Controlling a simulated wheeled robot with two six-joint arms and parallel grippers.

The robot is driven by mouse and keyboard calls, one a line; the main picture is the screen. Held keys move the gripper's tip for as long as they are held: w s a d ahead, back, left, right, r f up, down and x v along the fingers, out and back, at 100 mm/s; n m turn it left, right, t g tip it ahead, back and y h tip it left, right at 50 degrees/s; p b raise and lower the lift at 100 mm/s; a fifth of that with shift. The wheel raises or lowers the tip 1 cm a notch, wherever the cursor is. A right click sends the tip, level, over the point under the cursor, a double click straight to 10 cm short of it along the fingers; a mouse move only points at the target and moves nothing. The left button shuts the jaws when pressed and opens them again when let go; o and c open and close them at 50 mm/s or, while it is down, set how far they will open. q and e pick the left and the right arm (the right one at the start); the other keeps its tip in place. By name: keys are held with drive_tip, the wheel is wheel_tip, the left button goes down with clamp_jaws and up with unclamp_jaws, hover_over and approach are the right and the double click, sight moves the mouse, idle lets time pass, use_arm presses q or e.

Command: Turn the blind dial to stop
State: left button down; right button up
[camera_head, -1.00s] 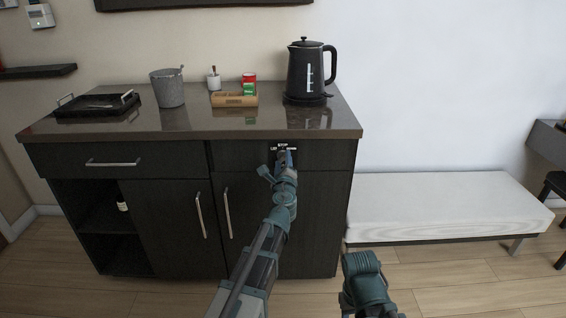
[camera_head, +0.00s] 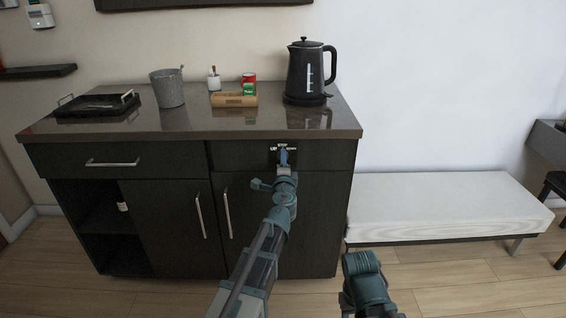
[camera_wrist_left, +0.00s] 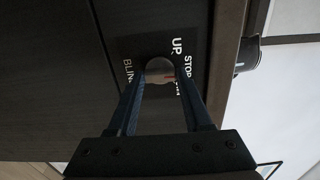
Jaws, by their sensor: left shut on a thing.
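The blind dial (camera_wrist_left: 157,66) is a small round grey knob on a dark plate (camera_wrist_left: 142,48) on the cabinet front. The plate carries white words; UP, STOP and part of BLIND show in the left wrist view, and a finger covers part of another word. A small reddish mark shows on the knob's side facing STOP; its exact alignment is hard to tell. My left gripper (camera_head: 285,158) is at the plate, its two fingers on either side of the dial and shut on it.
The plate sits just under the overhanging countertop (camera_head: 200,122). A white bench (camera_head: 440,205) stands at the right.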

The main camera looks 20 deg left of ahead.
use_arm(q)
drive_tip(key=shift+s, duration=0.1)
idle(0.4)
drive_tip(key=shift+c, duration=1.6)
unclamp_jaws()
